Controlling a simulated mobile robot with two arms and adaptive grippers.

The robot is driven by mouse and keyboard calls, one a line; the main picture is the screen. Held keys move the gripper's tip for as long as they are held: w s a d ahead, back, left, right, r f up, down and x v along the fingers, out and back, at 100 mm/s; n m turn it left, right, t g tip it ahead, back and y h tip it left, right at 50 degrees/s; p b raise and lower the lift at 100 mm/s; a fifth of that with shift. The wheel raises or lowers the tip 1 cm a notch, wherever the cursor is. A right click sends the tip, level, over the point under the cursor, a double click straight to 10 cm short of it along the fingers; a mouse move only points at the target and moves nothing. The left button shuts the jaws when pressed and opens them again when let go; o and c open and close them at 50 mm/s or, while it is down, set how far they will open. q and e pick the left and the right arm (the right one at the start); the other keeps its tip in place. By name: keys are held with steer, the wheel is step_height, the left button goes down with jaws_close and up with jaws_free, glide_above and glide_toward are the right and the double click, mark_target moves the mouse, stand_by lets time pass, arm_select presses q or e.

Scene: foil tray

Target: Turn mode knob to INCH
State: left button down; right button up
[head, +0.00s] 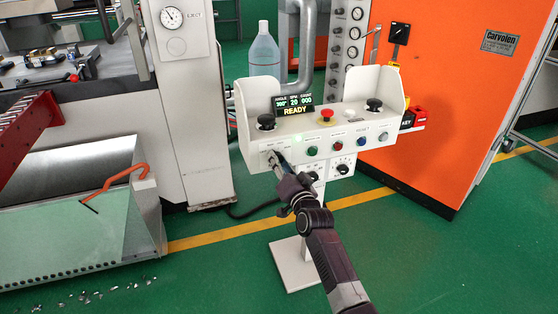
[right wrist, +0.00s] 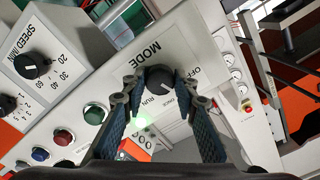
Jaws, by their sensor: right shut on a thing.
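The black mode knob (right wrist: 158,79) sits on a pale plate marked MODE, with OFF and RUN labels around it. In the head view my right gripper (head: 281,164) is at the left of the white control box (head: 330,122), hiding the knob. My left gripper is out of view.
The box carries a display (head: 294,105) reading READY, a red mushroom button (head: 326,116), two black palm buttons, coloured buttons and a speed knob (head: 342,169). An orange cabinet (head: 440,100) stands right; a press column (head: 187,110) stands left.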

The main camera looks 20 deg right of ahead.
stand_by(0.5)
steer(key=o, duration=1.2)
steer(key=shift+c, duration=0.2)
steer(key=shift+s, duration=0.1)
steer(key=s, duration=1.1)
steer(key=shift+s+d, duration=0.2)
steer(key=shift+s, duration=0.2)
